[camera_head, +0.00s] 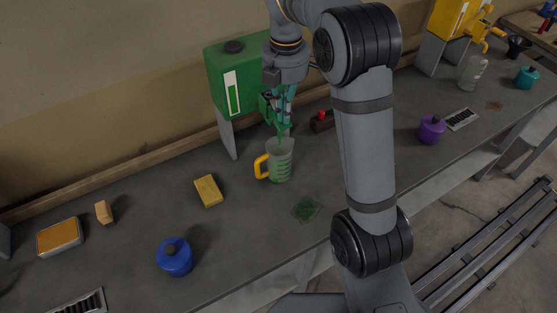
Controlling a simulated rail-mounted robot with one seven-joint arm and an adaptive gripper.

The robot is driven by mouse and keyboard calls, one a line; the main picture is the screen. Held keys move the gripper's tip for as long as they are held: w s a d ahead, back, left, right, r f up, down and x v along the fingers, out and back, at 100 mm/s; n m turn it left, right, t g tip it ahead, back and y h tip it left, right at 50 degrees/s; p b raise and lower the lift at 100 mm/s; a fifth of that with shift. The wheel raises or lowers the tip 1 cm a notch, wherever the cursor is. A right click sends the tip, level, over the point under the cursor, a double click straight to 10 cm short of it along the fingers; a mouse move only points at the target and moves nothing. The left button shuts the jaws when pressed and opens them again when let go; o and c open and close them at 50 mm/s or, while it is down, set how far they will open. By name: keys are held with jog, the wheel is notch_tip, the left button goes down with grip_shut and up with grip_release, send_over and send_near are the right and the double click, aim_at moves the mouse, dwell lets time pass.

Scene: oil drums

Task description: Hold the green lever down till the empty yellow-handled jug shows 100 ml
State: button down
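The green dispenser (232,80) with a pale level strip stands on legs at the back of the bench. The clear jug (280,163) with a yellow handle stands upright on the bench in front of it, handle to the left. Green shows above the jug's mouth and in its body. I cannot read a level or separate liquid from markings. My gripper (284,117) points down at the green tap parts on the dispenser's right, just above the jug. It overlaps the lever, so I cannot tell whether it touches or presses it, nor how its fingers are set.
A yellow block (208,190), a blue canister (175,257) and a green patch (306,209) lie around the jug. A dark item with a red top (322,119) is right of the tap. A purple canister (431,129) and the yellow dispenser (458,19) are farther right.

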notch_tip(320, 180, up, 6)
jog(key=p, duration=0.7)
jog(key=shift+r, duration=0.2)
jog(key=shift+f, duration=0.15)
